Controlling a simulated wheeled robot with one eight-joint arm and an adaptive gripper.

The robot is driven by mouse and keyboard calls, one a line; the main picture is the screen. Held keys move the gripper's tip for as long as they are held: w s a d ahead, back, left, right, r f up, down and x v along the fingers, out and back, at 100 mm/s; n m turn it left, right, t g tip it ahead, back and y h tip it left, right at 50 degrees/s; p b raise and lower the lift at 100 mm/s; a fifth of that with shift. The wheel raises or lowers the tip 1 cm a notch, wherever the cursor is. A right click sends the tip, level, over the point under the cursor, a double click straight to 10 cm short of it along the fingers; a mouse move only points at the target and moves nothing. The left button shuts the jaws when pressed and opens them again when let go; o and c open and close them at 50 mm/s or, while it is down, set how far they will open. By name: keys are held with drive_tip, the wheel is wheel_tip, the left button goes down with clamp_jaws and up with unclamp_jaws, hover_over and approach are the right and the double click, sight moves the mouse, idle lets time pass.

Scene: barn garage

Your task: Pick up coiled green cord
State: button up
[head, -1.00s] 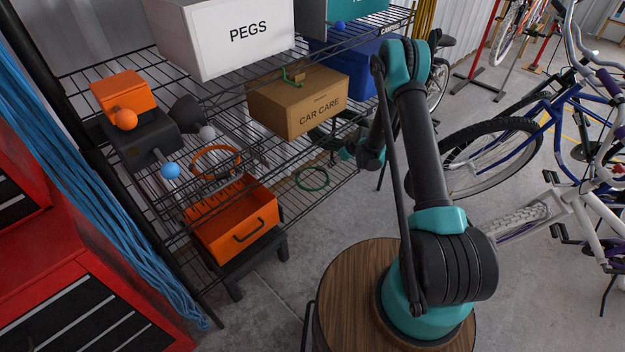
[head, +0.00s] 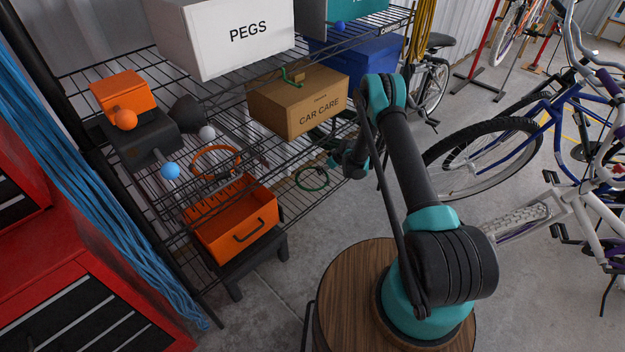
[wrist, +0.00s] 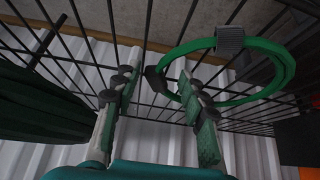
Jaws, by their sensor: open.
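The coiled green cord (head: 313,190) lies as a loop on the wire shelf below the car care box in the head view. In the wrist view the green cord (wrist: 290,68) is large, at the upper right, with a dark grey band around its strands. In the head view my gripper is small and partly hidden near the shelf's right side.
The cardboard car care box (head: 300,103) stands on the shelf above the cord. An orange bin (head: 236,232) is to the left. In the wrist view wire bars (wrist: 148,30) cross behind my fingers, and a dark green folded thing (wrist: 40,105) is at the left.

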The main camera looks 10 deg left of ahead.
clamp_jaws()
drive_tip(key=shift+r, duration=0.15)
idle(0.5)
